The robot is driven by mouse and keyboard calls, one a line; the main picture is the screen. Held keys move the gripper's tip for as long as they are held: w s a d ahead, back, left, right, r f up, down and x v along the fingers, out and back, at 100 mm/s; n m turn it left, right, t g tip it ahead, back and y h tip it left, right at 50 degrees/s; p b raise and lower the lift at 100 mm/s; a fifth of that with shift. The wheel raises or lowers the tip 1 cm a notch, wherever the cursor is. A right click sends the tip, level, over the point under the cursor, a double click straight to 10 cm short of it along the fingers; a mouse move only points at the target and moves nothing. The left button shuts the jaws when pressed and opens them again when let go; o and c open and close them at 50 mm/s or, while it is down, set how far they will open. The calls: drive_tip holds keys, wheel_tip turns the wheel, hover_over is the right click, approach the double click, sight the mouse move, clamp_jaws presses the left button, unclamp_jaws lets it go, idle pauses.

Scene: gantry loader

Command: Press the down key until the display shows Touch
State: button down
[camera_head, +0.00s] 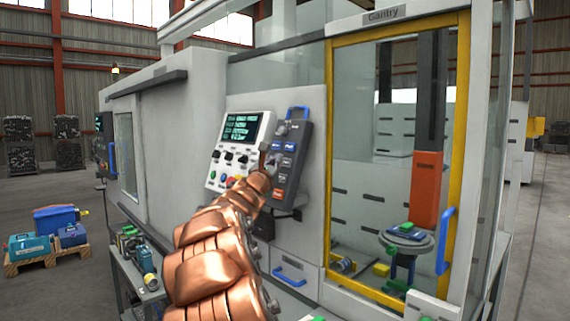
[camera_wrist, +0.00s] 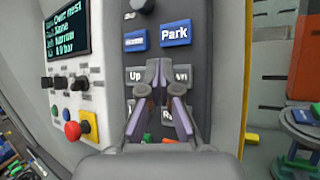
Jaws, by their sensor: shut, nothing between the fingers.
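The dark handheld key panel (camera_head: 293,153) hangs on the machine front; in the wrist view its blue Park key (camera_wrist: 175,35) is clear. The grey down key (camera_wrist: 183,73) is partly covered by my gripper, with only "wn" readable. The Up key (camera_wrist: 134,75) is left of it. My gripper (camera_wrist: 159,72) is shut and empty, its tips in front of the panel between these two keys; I cannot tell whether they touch. The display (camera_wrist: 68,32) has several lines of green text, the last reading like "bar"; it also shows in the head view (camera_head: 241,127).
Knobs, a red button (camera_wrist: 72,130) and a yellow switch plate (camera_wrist: 88,125) sit left of the key panel. A yellow-framed glass door (camera_head: 462,130) with a blue handle (camera_head: 445,240) is at right. A bench with tools stands at lower left.

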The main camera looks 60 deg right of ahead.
drive_tip(key=shift+f, duration=0.1)
idle(0.3)
drive_tip(key=shift+s+d+f+b, duration=0.1)
drive_tip(key=shift+d+b, duration=0.25)
drive_tip(key=shift+b, duration=0.05)
drive_tip(key=shift+s+d+f, duration=0.1)
drive_tip(key=shift+d+f, duration=0.05)
drive_tip(key=shift+d, duration=0.2)
idle(0.7)
drive_tip(key=shift+a, duration=0.1)
drive_tip(key=shift+w+a+r, duration=0.2)
drive_tip(key=shift+a+r, duration=0.15)
drive_tip(key=shift+a, duration=0.25)
idle(0.4)
drive_tip(key=a, duration=0.1)
drive_tip(key=a+r+p, duration=0.1)
drive_tip(key=a, duration=0.1)
drive_tip(key=w+a, duration=0.1)
drive_tip(key=shift+w+a+r+p, duration=0.1)
drive_tip(key=shift+a+r+p, duration=0.2)
drive_tip(key=shift+r+p, duration=0.1)
